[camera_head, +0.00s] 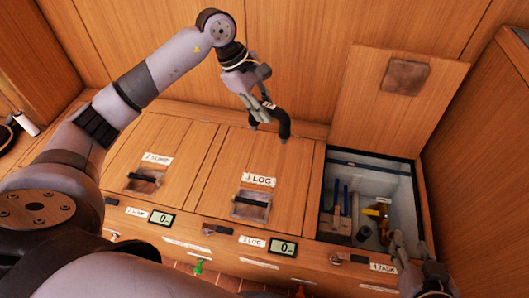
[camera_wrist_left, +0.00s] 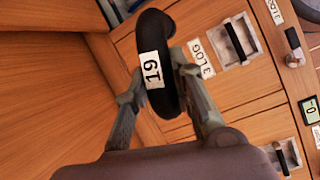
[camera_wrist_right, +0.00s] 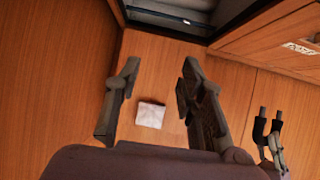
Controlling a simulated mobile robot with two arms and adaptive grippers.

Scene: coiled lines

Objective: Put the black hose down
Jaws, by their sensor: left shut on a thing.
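The black hose (camera_head: 283,122) is a short, thick, curved piece with a white number label, held in the air above the bench lids in the head view. In the left wrist view the hose (camera_wrist_left: 168,98) fills the space between the fingers, its label facing the camera. My left gripper (camera_head: 262,108) is shut on it, and the hose hangs clear of the lids. My right gripper (camera_head: 405,256) is at the lower right, by the front edge of the open compartment. In the right wrist view its fingers (camera_wrist_right: 155,92) are apart with nothing between them.
An open compartment (camera_head: 413,190) at the right holds several items, its lid (camera_head: 388,112) raised behind it. The closed lid marked LOG (camera_head: 283,160) and another closed lid (camera_head: 145,160) lie left of it, largely clear. Dark coils (camera_head: 8,140) show at the far left.

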